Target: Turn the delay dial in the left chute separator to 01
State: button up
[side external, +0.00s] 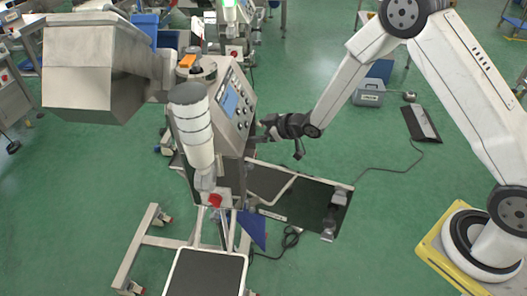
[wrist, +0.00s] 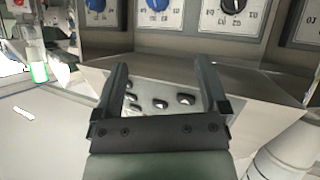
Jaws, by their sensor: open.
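The separator's control panel (side external: 236,106) faces right in the side view, with a blue screen and several small dials. My gripper (side external: 264,124) is close in front of its lower right edge. In the wrist view, my gripper (wrist: 163,66) is open with nothing between its fingers. Beyond and above the fingertips are a left blue dial (wrist: 96,5), a second blue dial (wrist: 158,5) and a black dial (wrist: 236,4), cut by the top edge. Their number scales are partly visible. I cannot tell which one is the delay dial, nor its setting.
Below the dials, a sloped ledge (wrist: 255,85) juts out. Several small dark knobs (wrist: 160,103) show between the fingers. A white ribbed cylinder (side external: 192,130) stands left of the panel. A dark mat (side external: 310,205) lies on the green floor below my gripper.

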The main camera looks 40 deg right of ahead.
jog(key=a+f+n+t+y, duration=0.1)
jog(key=a+f+n+y, duration=0.3)
jog(key=a+f+y, duration=0.3)
notch_tip(320, 180, down, 2)
jog(key=shift+a+f+n+y, duration=0.15)
jog(key=shift+n+y, duration=0.15)
jog(key=shift+y, duration=0.4)
jog(key=shift+a, duration=0.1)
jog(key=x, duration=0.7)
jog(key=shift+w, duration=0.2)
jog(key=shift+a, duration=0.15)
grip_shut()
